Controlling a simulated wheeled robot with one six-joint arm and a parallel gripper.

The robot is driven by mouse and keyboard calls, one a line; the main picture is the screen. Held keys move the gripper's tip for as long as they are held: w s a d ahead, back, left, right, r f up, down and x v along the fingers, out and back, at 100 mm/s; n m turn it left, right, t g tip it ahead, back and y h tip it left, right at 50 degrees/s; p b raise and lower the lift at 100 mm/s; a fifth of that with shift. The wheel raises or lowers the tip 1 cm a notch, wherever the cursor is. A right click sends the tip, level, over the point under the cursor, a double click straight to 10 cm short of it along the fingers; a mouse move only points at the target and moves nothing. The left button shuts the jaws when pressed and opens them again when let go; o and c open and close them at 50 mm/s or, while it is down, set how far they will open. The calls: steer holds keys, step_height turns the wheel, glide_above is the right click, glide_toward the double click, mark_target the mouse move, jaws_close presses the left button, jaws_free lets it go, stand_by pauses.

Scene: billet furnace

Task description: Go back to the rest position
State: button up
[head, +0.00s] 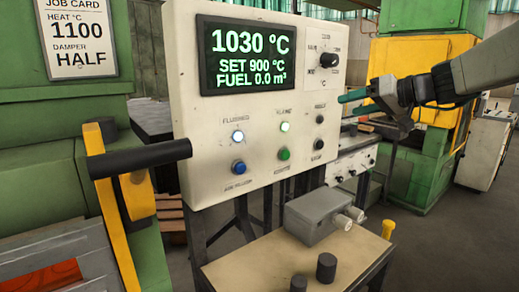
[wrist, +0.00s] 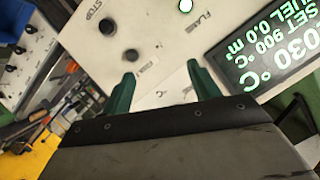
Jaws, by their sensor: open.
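My gripper (head: 350,97) is at the right of the head view, near the right edge of the cream control panel (head: 205,150). Its green fingers point left; I cannot tell the exact gap to the panel. In the wrist view my gripper (wrist: 162,84) is open, with nothing between its fingers and the panel face (wrist: 130,25) beyond them. The panel's display (head: 248,57) reads 1030 °C, SET 900 °C and FUEL 0.0 m³. The FLAME lamp (head: 285,127) and another lamp (head: 238,136) are lit.
A job card (head: 78,38) reads HEAT 1100, DAMPER HALF. A black handle (head: 140,158) on a yellow lever juts out at left. A grey box (head: 322,217) and dark knobs (head: 326,267) stand on a low table below the panel. Green and yellow machinery (head: 420,130) stands behind my arm.

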steer(key=s+a+f+m+g+h, duration=0.1)
steer(key=s+a+f+g+h, duration=0.15)
steer(key=s+f, duration=0.45)
steer(key=s+a+f+m+g+h, duration=0.15)
steer(key=s+f+g, duration=0.3)
steer(key=s, duration=0.55)
steer(key=s+d+f+h, duration=0.1)
steer(key=s+f+h, duration=0.1)
steer(key=s, duration=0.4)
steer(key=s+d+f+g+h, duration=0.1)
steer(key=s+d+f+h, duration=0.1)
steer(key=s+f, duration=0.2)
steer(key=s+d+f+h, duration=0.2)
steer(key=s+f, duration=0.1)
steer(key=s, duration=0.7)
steer(key=shift+s+g, duration=0.2)
steer(key=shift+g, duration=0.1)
steer(key=shift+f+m, duration=0.1)
steer(key=shift+m, duration=0.15)
